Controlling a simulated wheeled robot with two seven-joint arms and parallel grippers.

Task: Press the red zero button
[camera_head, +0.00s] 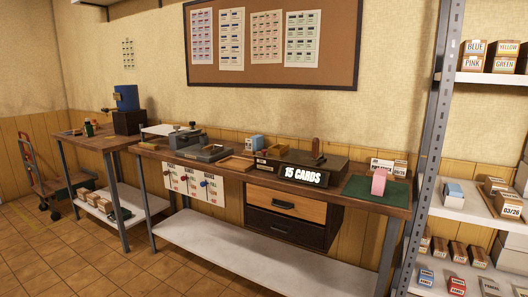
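I cannot make out a red zero button for certain at this distance. Small red and blue knobs (203,183) show on white cards hanging from the front of the long workbench (366,195). A grey press-like device (185,138) stands on the bench's left part, with a dark flat unit (210,152) beside it. A black box (328,174) marked "15 CARDS" sits right of the middle. Neither of my grippers is in view.
A second wooden table (85,139) with a blue machine (126,98) stands at the left. A metal shelf rack (432,130) with labelled boxes stands at the right. Drawers (285,204) hang under the bench. A hand truck (45,184) stands far left. The tiled floor (95,262) in front is clear.

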